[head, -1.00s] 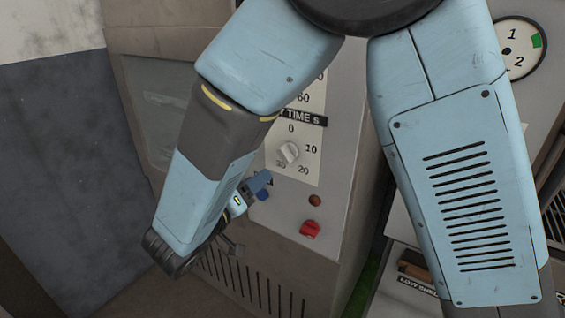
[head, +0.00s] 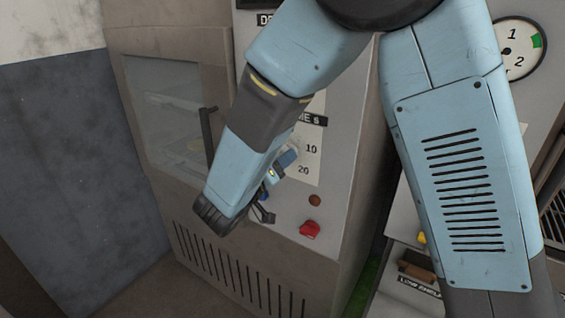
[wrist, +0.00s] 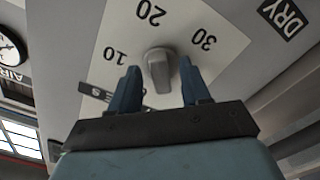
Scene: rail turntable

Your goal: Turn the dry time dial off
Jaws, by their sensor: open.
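The dry time dial (wrist: 159,70) is a light grey knob with a raised bar, on a white scale plate (wrist: 112,30). The wrist view shows the plate upside down, with 10, 20 and 30 readable around the knob. The bar lies roughly along the line towards 20; I cannot tell which end is its pointer. My gripper (wrist: 158,64) is open, with one blue finger on each side of the knob. I cannot tell whether they touch it. In the head view my gripper (head: 287,161) is at the plate (head: 309,163), and my arm hides the knob and the 0.
A windowed door (head: 165,110) with a dark handle (head: 208,135) is on the left. A round gauge (head: 518,48) is at upper right.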

